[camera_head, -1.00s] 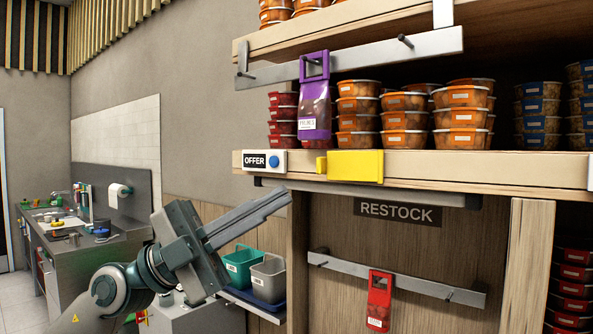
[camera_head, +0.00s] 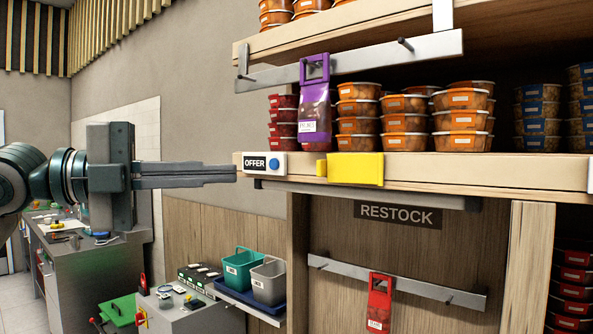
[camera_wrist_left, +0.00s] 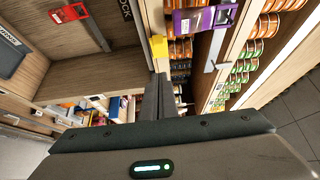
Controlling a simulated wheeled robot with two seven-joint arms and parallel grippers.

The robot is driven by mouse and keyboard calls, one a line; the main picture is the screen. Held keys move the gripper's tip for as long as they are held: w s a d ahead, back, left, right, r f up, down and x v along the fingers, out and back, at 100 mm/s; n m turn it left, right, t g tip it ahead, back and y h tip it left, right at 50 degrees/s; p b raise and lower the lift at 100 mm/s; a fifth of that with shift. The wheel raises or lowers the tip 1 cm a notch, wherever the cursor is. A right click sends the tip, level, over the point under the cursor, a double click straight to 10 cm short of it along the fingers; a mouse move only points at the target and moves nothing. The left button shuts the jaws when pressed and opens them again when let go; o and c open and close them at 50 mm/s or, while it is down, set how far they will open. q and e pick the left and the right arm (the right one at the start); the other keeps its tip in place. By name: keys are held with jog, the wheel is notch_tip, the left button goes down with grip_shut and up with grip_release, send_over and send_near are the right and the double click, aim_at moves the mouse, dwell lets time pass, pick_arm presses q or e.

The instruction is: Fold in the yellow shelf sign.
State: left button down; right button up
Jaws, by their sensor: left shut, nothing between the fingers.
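The yellow shelf sign (camera_head: 355,168) is on the front edge of the middle shelf, with a small yellow tab at its left end. A yellow piece that looks like the sign also shows in the left wrist view (camera_wrist_left: 159,46), just beyond the fingers. My left gripper (camera_head: 235,174) is shut and empty. In the head view its fingers point right, at about the sign's height, and their tips appear just left of the OFFER label. A gap separates them from the sign. My right gripper is not in view.
The white OFFER label (camera_head: 258,163) with a blue button lies between my fingertips and the sign. A purple bag (camera_head: 315,110) hangs above the shelf. A red bag (camera_head: 379,300) hangs on the lower rail (camera_head: 420,285). Orange tubs (camera_head: 405,110) stand on the shelf behind.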

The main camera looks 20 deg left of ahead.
pick_arm(q)
jog(key=p, duration=0.8)
send_near(317, 171)
jog(key=s+d+x, duration=0.1)
jog(key=x, duration=0.5)
jog(key=shift+w+a+r, duration=0.1)
jog(key=shift+w+a, duration=0.05)
jog(key=shift+w, duration=0.1)
jog(key=shift+w+a+b, duration=0.2)
jog(key=shift+w+b, duration=0.5)
jog(key=shift+b, duration=0.1)
jog(key=shift+w+a+b, duration=0.25)
jog(key=shift+w+b, duration=0.1)
jog(key=shift+w, duration=0.65)
